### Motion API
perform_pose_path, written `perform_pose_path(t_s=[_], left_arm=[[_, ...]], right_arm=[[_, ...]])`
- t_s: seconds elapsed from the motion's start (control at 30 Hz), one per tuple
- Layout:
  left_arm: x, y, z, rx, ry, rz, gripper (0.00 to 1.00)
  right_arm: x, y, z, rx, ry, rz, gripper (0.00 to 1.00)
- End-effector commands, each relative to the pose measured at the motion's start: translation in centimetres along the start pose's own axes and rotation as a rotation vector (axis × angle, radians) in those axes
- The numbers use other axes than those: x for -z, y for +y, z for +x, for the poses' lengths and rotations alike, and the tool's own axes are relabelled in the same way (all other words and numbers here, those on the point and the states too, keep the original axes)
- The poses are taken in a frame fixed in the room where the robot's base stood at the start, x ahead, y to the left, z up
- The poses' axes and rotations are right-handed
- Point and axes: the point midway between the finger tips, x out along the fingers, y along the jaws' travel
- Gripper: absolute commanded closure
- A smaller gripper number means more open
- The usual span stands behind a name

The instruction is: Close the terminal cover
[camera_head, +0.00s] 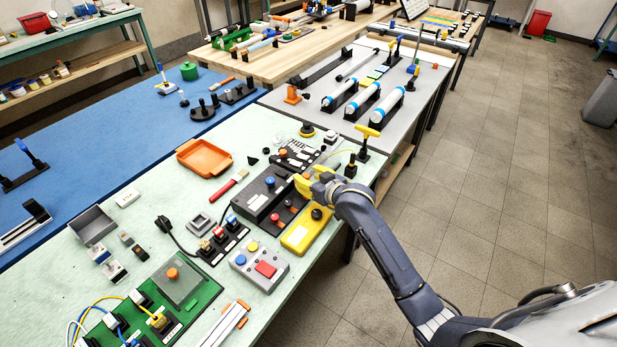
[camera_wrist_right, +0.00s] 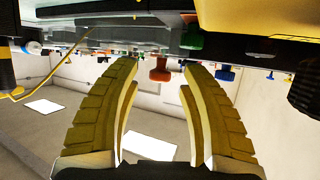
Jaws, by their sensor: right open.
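My right gripper (camera_head: 308,184) has yellow fingers and is above the right edge of the bench, by a dark grey box (camera_head: 252,198) with a blue knob and a yellow box (camera_head: 303,234) with a black knob. In the right wrist view the gripper (camera_wrist_right: 156,66) is open, with nothing held; a red knob (camera_wrist_right: 160,73) shows beyond the gap between its fingertips. I cannot tell for sure which part is the terminal cover. A grey-green plate with an orange knob (camera_head: 173,273) lies on a green board (camera_head: 205,296) with wires at the lower left. My left gripper is not in view.
Around the gripper are a grey button box (camera_head: 260,267), a black switch strip (camera_head: 222,242) and a yellow T-handle (camera_head: 367,131). An orange tray (camera_head: 204,157) and a red-handled tool (camera_head: 229,187) lie further left.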

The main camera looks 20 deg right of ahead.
Motion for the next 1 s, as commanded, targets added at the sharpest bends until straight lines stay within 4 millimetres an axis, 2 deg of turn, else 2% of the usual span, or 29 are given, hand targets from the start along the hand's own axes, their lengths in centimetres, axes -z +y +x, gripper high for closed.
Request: perform_pose_path(t_s=[0.1,0.4,0.5,1.0], left_arm=[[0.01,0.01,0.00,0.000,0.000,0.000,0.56],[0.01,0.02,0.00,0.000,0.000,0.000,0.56],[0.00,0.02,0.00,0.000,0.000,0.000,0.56],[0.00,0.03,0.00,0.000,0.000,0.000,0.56]], right_arm=[[0.01,0.00,-0.01,0.000,0.000,0.000,0.56],[0.02,0.02,-0.03,0.000,0.000,0.000,0.91],[0.02,0.02,-0.03,0.000,0.000,0.000,1.00],[0.17,-0.13,-0.08,0.001,0.004,0.001,1.00]])
